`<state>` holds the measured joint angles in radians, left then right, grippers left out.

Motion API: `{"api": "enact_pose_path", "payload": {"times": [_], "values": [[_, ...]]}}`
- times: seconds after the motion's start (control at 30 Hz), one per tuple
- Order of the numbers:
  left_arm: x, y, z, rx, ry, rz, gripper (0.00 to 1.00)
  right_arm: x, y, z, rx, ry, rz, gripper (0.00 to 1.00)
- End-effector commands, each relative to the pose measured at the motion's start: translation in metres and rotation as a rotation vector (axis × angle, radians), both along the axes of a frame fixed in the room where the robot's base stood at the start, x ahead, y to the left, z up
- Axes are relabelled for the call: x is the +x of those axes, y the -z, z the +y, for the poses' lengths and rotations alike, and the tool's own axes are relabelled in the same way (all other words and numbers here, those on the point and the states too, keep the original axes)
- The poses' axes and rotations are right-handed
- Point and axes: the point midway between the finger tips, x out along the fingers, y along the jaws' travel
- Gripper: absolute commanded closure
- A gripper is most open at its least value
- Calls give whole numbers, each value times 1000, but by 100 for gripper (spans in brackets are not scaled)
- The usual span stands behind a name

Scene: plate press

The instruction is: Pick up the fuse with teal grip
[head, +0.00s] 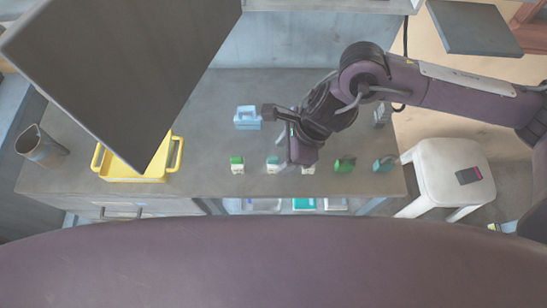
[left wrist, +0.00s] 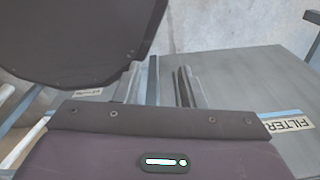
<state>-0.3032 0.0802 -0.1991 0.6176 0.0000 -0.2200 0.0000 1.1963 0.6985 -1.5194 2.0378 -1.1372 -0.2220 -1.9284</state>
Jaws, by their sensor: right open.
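Several small fuses stand in a row along the front of the grey worktop. A pale fuse with a teal grip (head: 272,164) stands in the row, left of my right gripper. Another teal piece (head: 384,164) stands at the right end of the row. My right gripper (head: 290,152) is open over the row, close to the right of the pale teal fuse; its fingertips are partly hidden by its own body. My left gripper shows in the left wrist view (left wrist: 160,85) with its fingers apart and nothing visible between them; no fuse shows there.
Fuses with green grips (head: 237,163) stand in the row too, one (head: 344,163) right of my right gripper. A light blue container (head: 247,117) stands behind. A yellow tray (head: 128,175) and a grey cup (head: 42,147) are left. A white stool (head: 450,170) stands right.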

Motion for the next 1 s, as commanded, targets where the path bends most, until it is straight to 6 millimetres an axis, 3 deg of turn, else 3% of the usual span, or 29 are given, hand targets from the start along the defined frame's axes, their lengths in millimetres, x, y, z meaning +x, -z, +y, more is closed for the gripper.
{"api": "enact_pose_path", "payload": {"times": [0.2,0.37,0.6,1.0], "values": [[-13,-19,1,2,1,19,64,-2,25,18,-2,2,4,47],[-1,-22,0,0,1,3,64,-1,41,23,-2,1,2,47],[15,-23,-2,-3,1,-22,64,-1,43,23,-1,2,0,47],[3,-22,-1,-1,1,-4,64,-1,42,23,-1,2,0,96]]}}
